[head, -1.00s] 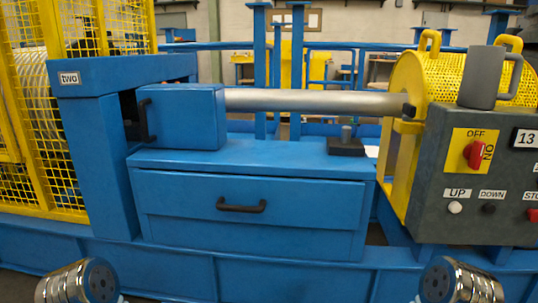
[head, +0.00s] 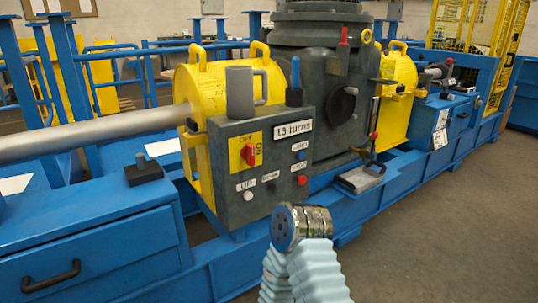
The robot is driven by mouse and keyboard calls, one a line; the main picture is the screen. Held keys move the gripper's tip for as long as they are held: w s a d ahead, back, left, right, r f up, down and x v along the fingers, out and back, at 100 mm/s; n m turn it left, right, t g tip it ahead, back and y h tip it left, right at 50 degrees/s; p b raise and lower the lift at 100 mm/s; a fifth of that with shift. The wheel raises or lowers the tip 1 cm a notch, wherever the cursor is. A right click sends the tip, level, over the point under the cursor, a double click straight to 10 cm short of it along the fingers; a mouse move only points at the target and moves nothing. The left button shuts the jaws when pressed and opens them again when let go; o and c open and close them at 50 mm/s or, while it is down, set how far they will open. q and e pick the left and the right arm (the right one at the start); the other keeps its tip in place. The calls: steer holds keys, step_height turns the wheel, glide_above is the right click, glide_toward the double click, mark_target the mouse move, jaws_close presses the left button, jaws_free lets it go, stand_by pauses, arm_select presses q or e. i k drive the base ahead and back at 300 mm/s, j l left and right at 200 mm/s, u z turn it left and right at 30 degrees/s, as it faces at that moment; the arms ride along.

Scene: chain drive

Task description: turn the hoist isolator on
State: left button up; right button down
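A red rotary switch (head: 248,154) sits on a yellow plate (head: 238,164) on the front of a dark grey control box (head: 226,197). The plate reads OFF at the top and ON along its right side. The knob looks roughly upright, toward OFF, but it is small. No label naming it the hoist isolator is legible. Buttons below it are marked UP and DOWN. No gripper fingers show. One of my arms, apparently the right, rises at the bottom middle in front of the box, apart from the switch.
A grey mug (head: 240,93) and a blue-handled upright part (head: 295,82) stand on the box. Yellow guards (head: 203,105) flank dark machinery (head: 335,100). A blue drawer (head: 95,262) is at left. Floor (head: 430,240) is clear at right.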

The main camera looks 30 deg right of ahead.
mark_target(247, 152)
steer(key=l+z, duration=0.1)
steer(key=z, duration=0.8)
steer(key=k+l, duration=0.05)
